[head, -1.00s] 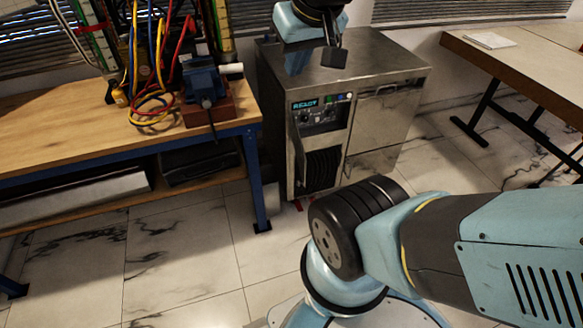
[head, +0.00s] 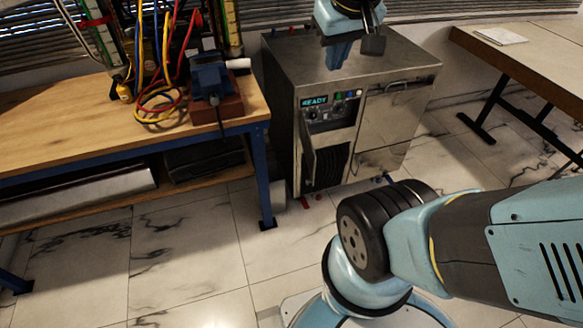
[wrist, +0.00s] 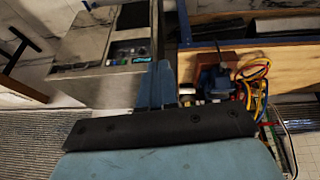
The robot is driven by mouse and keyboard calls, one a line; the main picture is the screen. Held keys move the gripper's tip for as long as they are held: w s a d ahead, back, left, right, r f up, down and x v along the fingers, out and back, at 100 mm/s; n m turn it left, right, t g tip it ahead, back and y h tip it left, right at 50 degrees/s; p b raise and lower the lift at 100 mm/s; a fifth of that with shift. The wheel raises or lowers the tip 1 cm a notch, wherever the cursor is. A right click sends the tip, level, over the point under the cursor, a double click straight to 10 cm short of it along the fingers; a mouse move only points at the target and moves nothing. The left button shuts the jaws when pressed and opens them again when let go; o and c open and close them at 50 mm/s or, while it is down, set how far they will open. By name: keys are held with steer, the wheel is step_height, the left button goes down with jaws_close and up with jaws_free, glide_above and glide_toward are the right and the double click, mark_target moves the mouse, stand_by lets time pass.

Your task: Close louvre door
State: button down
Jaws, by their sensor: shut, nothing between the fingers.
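A steel cabinet (head: 300,60) with a lit READY panel (head: 330,104) stands behind my arm in the head view. Its narrow louvre door (head: 308,158) is ajar at the lower left front, swung outward and seen nearly edge-on. Dark louvres (head: 332,166) show in the opening beside it. My gripper (head: 336,62), with blue fingers, points down over the cabinet top, above and behind the door, apart from it. The fingers also show in the wrist view (wrist: 157,82), shut and empty. The cabinet panel (wrist: 143,59) shows there too; I cannot make out the door in that view.
A wooden bench (head: 70,130) with a blue vise (head: 212,82) and coloured cables stands left of the cabinet. Another table (head: 535,65) with papers is at the right. My arm fills the lower right. Marble floor is clear before the cabinet, with small red and blue bits near its base.

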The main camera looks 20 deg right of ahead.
steer(key=w+a+f+n+g+h, duration=0.2)
steer(key=w+f+n+g+h, duration=0.15)
steer(key=w+f, duration=0.7)
steer(key=w+a+f+n+g+h, duration=0.1)
steer(key=w+a+f+n, duration=0.15)
steer(key=f, duration=0.45)
steer(key=w+a+f+n+g+h, duration=0.1)
steer(key=w+f+n+h, duration=0.2)
steer(key=f, duration=0.5)
steer(key=w+a+f+n+g, duration=0.1)
steer(key=w+a+f+n, duration=0.2)
steer(key=f, duration=0.4)
steer(key=a+f+n+h, duration=0.2)
steer(key=a+f+n, duration=0.15)
steer(key=f, duration=1.15)
steer(key=d+r+x, duration=0.1)
steer(key=x, duration=1.2)
steer(key=shift+d+r, duration=0.2)
steer(key=shift+d, duration=0.25)
steer(key=shift+w+n+t, duration=0.1)
steer(key=shift+n+t, duration=0.15)
steer(key=shift+t, duration=0.1)
